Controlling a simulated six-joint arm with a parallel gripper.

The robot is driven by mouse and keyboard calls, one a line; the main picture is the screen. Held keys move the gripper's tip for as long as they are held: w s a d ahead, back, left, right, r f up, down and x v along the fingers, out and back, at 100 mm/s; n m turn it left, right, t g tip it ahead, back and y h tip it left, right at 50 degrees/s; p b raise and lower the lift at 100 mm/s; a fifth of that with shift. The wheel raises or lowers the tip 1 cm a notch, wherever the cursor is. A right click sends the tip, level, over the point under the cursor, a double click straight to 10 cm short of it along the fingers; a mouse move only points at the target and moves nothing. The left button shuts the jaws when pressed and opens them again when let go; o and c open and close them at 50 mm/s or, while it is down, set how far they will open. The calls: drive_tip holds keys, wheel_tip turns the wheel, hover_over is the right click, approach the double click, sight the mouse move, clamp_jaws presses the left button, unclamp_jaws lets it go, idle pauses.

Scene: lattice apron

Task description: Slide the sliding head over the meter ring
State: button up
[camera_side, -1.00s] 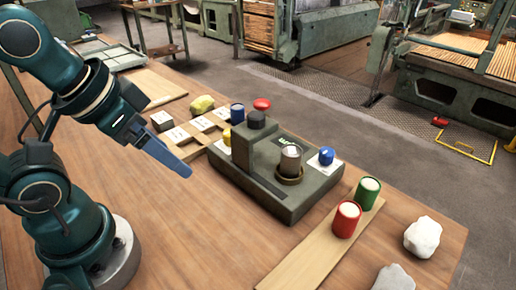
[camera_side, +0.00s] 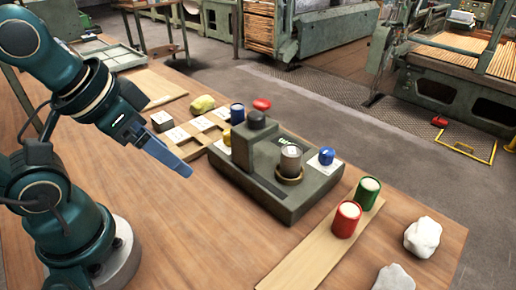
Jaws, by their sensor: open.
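A grey-green machine (camera_side: 300,205) sits on the wooden table. The sliding head (camera_side: 254,140), a blocky upright part with a dark round knob on top, stands at the left side of its base. The meter ring (camera_side: 289,177), a brass-coloured ring, lies on the right part of the base, with a grey-brown cylinder (camera_side: 291,158) standing in it. The head is beside the ring, not over it. My gripper (camera_side: 184,171) is to the left of the machine, above the table, apart from the head. It holds nothing that I can see.
A red can (camera_side: 346,220) and a green can (camera_side: 367,193) stand on a board at the right. A blue item (camera_side: 326,156) is beside the ring. A lattice with white cards (camera_side: 178,135) lies behind my gripper. White stones (camera_side: 422,237) lie at the right edge.

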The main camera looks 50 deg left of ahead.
drive_tip(key=shift+c, duration=0.3)
drive_tip(key=w+r+n+g, duration=0.3)
drive_tip(key=w+r+n, duration=0.4)
drive_tip(key=w+r, duration=0.45)
drive_tip(key=n+g, duration=0.2)
drive_tip(key=g, duration=0.1)
hover_over(256, 114)
wheel_tip(256, 114, down, 8)
drive_tip(key=shift+r, duration=0.2)
drive_tip(key=shift+f, duration=2.65)
drive_tip(key=shift+c, duration=0.4)
